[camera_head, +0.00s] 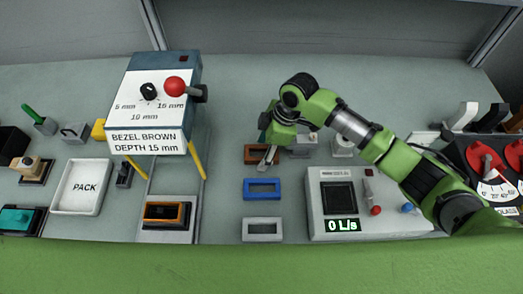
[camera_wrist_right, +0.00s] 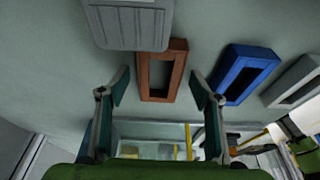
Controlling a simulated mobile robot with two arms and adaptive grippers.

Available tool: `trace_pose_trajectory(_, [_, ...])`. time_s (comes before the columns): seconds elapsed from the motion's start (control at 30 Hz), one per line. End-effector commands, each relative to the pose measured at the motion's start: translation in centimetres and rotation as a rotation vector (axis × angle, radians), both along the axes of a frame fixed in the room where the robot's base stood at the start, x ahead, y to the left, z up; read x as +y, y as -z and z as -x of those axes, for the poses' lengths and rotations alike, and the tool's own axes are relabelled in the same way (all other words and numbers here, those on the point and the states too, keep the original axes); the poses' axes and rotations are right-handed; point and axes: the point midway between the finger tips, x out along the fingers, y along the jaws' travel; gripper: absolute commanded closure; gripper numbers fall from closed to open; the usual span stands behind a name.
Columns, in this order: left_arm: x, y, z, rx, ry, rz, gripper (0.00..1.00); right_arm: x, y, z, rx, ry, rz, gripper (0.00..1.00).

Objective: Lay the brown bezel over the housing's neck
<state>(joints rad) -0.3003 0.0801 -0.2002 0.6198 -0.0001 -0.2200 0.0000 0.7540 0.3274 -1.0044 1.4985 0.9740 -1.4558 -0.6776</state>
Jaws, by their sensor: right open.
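The brown bezel (camera_head: 250,155) is a rectangular frame lying on the table, partly hidden by my right gripper in the head view. In the right wrist view the whole opening of the brown bezel (camera_wrist_right: 143,77) shows. My right gripper (camera_head: 268,158) is open and empty above the bezel, its fingers pointing down. In the right wrist view its two fingertips (camera_wrist_right: 160,88) stand on either side of the bezel, apart from it. A dark block with an orange rim (camera_head: 165,212), which looks like the housing, sits on a pale plate under the sign stand. My left gripper is not in view.
A blue bezel (camera_head: 262,196) and a light grey bezel (camera_head: 262,237) lie in front of the brown one. A grey part (camera_wrist_right: 128,32) lies close beside it. A sign stand (camera_head: 147,140) rises over the plate. The PACK tray (camera_head: 59,203) is at left; a console (camera_head: 325,222) is at right.

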Motion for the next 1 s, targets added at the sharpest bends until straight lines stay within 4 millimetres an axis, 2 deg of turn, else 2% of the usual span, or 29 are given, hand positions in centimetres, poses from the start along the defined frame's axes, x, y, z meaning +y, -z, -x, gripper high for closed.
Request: trace_pose_trajectory(1.0, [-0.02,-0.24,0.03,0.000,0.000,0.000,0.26,0.02,0.66,0.01,0.000,0.000,0.000,0.42])
